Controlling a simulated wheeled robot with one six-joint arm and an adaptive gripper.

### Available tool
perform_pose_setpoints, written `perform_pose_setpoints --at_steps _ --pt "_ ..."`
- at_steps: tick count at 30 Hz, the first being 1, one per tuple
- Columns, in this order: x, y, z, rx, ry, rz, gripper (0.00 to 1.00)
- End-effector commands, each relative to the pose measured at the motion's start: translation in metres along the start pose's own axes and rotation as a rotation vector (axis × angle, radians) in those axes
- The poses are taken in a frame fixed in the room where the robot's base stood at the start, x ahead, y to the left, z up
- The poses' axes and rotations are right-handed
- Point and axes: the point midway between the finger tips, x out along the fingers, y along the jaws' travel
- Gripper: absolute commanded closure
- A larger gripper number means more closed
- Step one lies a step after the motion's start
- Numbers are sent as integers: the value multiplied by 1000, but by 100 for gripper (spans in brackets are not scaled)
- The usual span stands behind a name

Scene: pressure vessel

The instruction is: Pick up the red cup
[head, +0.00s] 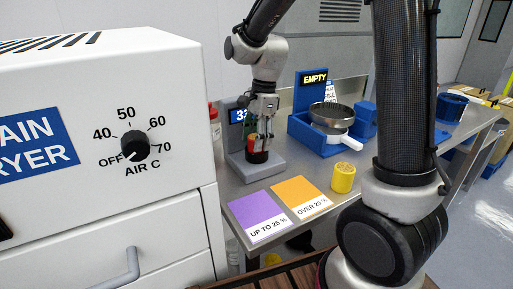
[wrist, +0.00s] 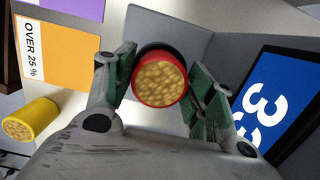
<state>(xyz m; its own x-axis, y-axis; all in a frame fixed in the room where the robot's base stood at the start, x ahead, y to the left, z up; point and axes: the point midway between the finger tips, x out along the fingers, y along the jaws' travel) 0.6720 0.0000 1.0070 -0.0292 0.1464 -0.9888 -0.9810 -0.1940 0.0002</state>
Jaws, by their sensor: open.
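The red cup (wrist: 160,80) is full of yellowish grains and sits upright in a dark round seat on the grey stand of a device with a blue display. In the head view the red cup (head: 254,142) is partly hidden by my fingers. My gripper (head: 265,128) points down over it. In the wrist view my gripper (wrist: 165,76) is open, with one green-padded finger on each side of the cup. The fingers are close to its wall; I cannot tell whether they touch it.
A yellow cup (head: 343,178) stands right of the orange "OVER 25 %" card (head: 301,197) and purple "UP TO 25 %" card (head: 261,215). A blue scale with a metal pan (head: 331,114) reads EMPTY behind. The white dryer (head: 100,120) fills the left.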

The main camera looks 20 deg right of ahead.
Motion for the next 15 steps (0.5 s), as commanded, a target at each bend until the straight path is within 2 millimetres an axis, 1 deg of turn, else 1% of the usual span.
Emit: perform_pose_setpoints --at_steps 5,6,11,13,14,15 --pt "0 0 0 0 0 -1 45" --pt "0 0 0 0 0 -1 47" --pt "0 0 0 0 0 0 76" --pt "0 0 0 -1 0 -1 77" --pt "0 0 0 -1 0 -1 82" --pt "0 0 0 -1 0 -1 82"
